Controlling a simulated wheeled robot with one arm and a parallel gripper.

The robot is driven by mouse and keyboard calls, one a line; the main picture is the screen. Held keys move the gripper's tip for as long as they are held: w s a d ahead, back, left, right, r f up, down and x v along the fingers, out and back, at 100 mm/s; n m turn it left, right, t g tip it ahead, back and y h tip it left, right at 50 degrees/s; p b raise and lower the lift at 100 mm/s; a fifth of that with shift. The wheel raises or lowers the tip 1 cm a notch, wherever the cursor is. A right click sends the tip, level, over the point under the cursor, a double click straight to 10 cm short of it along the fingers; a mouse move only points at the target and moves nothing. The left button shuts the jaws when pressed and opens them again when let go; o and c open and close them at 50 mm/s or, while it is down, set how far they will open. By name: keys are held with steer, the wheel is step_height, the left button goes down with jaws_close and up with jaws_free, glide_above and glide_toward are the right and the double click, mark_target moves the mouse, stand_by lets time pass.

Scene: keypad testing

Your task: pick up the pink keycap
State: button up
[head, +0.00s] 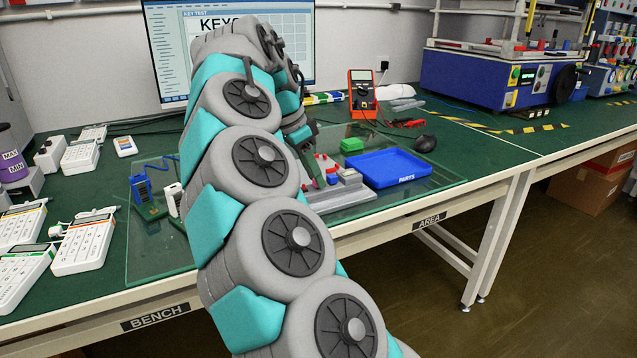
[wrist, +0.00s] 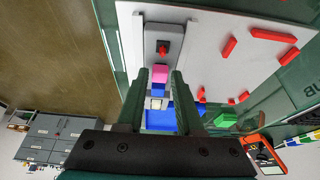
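The pink keycap (wrist: 160,73) shows in the wrist view between the tips of my gripper (wrist: 160,82). The two fingers stand apart, with a gap visible on each side of the keycap. I cannot tell how far the keycap lies beyond the tips. A blue piece and a whitish piece (wrist: 156,104) show in line with it, nearer the palm in the picture. A red piece (wrist: 163,48) sits on a grey block on the other side. In the head view my gripper (head: 318,172) points down at the grey fixture (head: 342,193); my arm hides part of that area.
A blue parts tray (head: 392,168) lies right of the fixture, with a green block (head: 352,145) behind it. Several keypads (head: 85,243) lie at the left. A monitor (head: 170,60) stands behind my arm.

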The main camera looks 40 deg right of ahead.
jaws_close()
steer(key=shift+r, duration=0.2)
stand_by(0.3)
steer(key=shift+r, duration=1.5)
steer(key=s+a+r+b, duration=0.2)
steer(key=s+a, duration=0.1)
steer(key=s, duration=1.2)
steer(key=shift+s+a+r+p, duration=0.15)
steer(key=shift+r+p, duration=0.35)
steer(key=shift+r, duration=0.7)
steer(key=shift+s+r+p, duration=0.2)
steer(key=shift+r+p, duration=0.3)
steer(key=shift+r, duration=0.65)
